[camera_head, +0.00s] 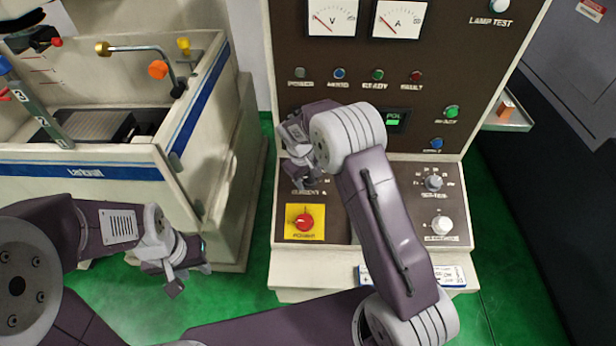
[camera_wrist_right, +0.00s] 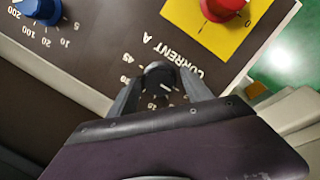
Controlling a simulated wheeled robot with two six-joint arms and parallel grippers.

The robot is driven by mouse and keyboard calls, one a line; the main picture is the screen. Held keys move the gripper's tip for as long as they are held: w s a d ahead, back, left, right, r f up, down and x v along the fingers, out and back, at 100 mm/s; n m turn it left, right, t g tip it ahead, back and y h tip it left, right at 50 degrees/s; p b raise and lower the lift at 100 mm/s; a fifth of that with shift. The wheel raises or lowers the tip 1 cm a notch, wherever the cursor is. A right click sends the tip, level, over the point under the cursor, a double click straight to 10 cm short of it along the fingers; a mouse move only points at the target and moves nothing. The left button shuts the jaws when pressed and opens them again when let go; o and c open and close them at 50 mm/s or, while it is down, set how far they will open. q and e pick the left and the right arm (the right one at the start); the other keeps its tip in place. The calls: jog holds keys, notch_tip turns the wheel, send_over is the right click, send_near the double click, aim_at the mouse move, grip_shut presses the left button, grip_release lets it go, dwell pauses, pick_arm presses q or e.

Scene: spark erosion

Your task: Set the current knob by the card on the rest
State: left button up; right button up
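The black current knob (camera_wrist_right: 160,76) sits on the dark panel beside the "CURRENT A" lettering and a number scale. My right gripper (camera_wrist_right: 159,82) has a finger on each side of it, with what look like narrow gaps; its pointer reading is unclear. In the head view my right gripper (camera_head: 299,150) is over the console's left side and hides this knob. The white card (camera_head: 452,276) lies on the rest at the console's front, partly behind my right arm; its writing is too small to read. My left gripper (camera_head: 172,272) hangs at lower left, away from the console.
A red knob (camera_head: 304,221) on a yellow plate is just in front of the current knob. A blue knob (camera_wrist_right: 38,8) is close by in the wrist view. Two more knobs, one grey (camera_head: 433,183) and one white (camera_head: 441,225), stand right of my arm. A machine tank (camera_head: 190,150) is at left.

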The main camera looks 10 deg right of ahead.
jog(key=shift+r, duration=0.3)
jog(key=b+v, duration=0.1)
jog(key=v, duration=0.7)
jog(key=shift+a+r, duration=0.15)
jog(key=shift+r, duration=0.1)
jog(key=shift+s, duration=0.1)
